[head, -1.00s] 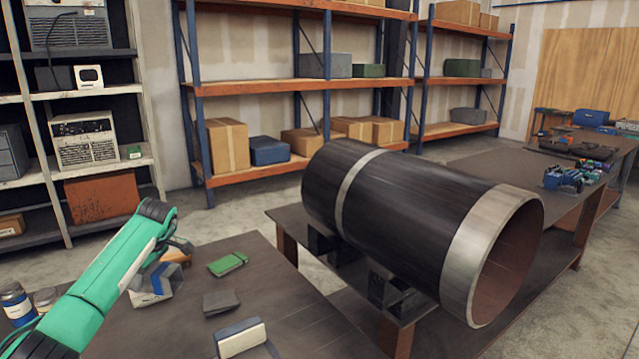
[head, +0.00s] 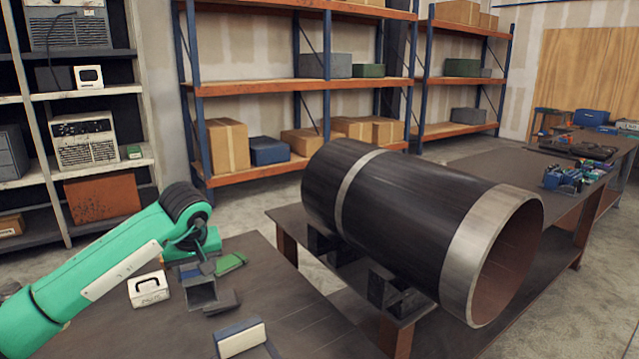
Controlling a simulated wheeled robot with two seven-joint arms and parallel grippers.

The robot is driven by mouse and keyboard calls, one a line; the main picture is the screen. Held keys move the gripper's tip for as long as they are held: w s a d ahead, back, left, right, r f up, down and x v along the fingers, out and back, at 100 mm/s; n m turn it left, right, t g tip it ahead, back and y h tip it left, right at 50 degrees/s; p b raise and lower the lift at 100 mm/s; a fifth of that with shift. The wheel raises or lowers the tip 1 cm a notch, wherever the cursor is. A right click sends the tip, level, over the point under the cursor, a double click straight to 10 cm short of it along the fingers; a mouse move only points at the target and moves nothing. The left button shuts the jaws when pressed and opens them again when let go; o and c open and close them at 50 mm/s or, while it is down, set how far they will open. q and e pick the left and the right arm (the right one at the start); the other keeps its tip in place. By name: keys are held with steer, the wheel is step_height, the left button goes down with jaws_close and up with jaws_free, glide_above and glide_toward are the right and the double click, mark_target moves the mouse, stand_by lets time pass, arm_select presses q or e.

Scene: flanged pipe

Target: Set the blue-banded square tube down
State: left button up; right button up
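The blue-banded square tube (head: 201,294) is grey and hollow, with a blue band near its upper left. In the head view it is over the near bench at the lower left, one open end facing me. My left gripper (head: 203,267) comes down on its upper part from my green arm and appears shut on it; the fingertips are small and partly hidden. I cannot tell whether the tube touches the bench top. My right gripper is not in view.
Close by on the near bench (head: 290,312) are a white handled box (head: 149,289), a dark grey block (head: 226,301), a green item (head: 231,262) and a white-and-blue block (head: 241,338). A large flanged pipe (head: 400,215) rests on supports to the right. The bench's right part is clear.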

arm_select(q)
steer(key=s+d+f+m+h, duration=0.1)
steer(key=s+d+f+m, duration=0.1)
steer(key=s+f, duration=0.3)
steer(key=s+d+f+m+h, duration=0.1)
steer(key=s+d+f+m, duration=0.2)
steer(key=s, duration=1.1)
step_height(320, 180, down, 3)
steer(key=shift+d+r, duration=0.1)
steer(key=shift+d, duration=0.15)
steer(key=shift+a+t, duration=0.1)
steer(key=shift+t, duration=0.2)
